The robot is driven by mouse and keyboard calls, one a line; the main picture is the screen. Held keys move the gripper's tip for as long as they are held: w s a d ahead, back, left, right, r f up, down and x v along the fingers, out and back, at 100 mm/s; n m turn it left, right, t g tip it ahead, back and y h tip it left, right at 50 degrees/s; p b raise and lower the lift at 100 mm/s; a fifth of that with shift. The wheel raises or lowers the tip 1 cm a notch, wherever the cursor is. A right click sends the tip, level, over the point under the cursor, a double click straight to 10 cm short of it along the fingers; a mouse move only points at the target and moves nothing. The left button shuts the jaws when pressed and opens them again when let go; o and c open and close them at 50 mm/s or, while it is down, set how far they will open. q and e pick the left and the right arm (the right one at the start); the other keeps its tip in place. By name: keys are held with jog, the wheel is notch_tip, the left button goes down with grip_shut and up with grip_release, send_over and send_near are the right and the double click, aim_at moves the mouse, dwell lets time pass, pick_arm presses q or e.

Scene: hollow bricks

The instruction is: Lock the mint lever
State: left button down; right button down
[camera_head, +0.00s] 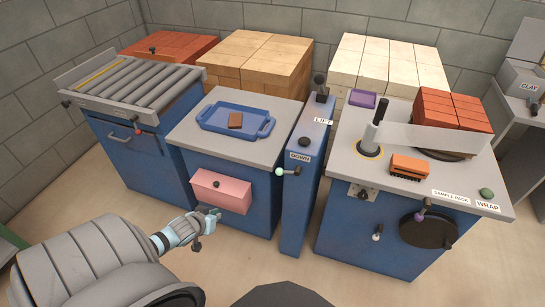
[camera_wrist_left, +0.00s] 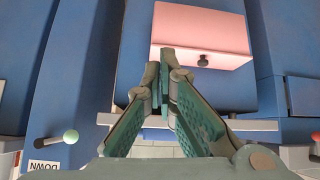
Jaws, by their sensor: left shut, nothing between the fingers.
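The mint lever (camera_head: 281,172) is a short rod with a mint ball on the narrow blue lift cabinet, below the DOWN label. In the head view its ball points left and its dark pivot is at the right. In the left wrist view the mint lever (camera_wrist_left: 68,137) shows at the lower left, beside the upside-down DOWN label. My left gripper (camera_head: 212,212) is shut and empty, in front of the pink drawer's lower edge, left of the lever and apart from it. Its fingertips (camera_wrist_left: 166,62) meet in the wrist view. My right gripper is not in view.
The pink drawer (camera_head: 235,193) with a dark knob juts from the middle blue cabinet. A blue tray (camera_head: 264,128) holds a brown brick on its top. The wrapping cabinet (camera_head: 340,230) stands right of the lift cabinet (camera_head: 306,205). Open floor (camera_head: 270,268) lies in front.

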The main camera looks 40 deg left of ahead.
pick_arm(q)
jog(key=w+d+r+t+h+b, duration=0.1)
jog(key=w+d+r+t, duration=0.1)
jog(key=w+r, duration=0.4)
jog(key=w+d+r+n+t+h, duration=0.1)
jog(key=w+r, duration=0.5)
jog(key=r, duration=0.8)
jog(key=d+t+h, duration=0.1)
jog(key=d, duration=0.1)
jog(key=shift+d+b, duration=0.4)
jog(key=shift+w, duration=0.1)
jog(key=s+d+f+b+x, duration=0.1)
jog(key=f+b+x, duration=0.1)
jog(key=b+x, duration=0.7)
jog(key=x, duration=0.3)
jog(key=shift+w+d+f, duration=0.15)
jog(key=shift+w+d, duration=0.1)
jog(key=shift+w, duration=0.05)
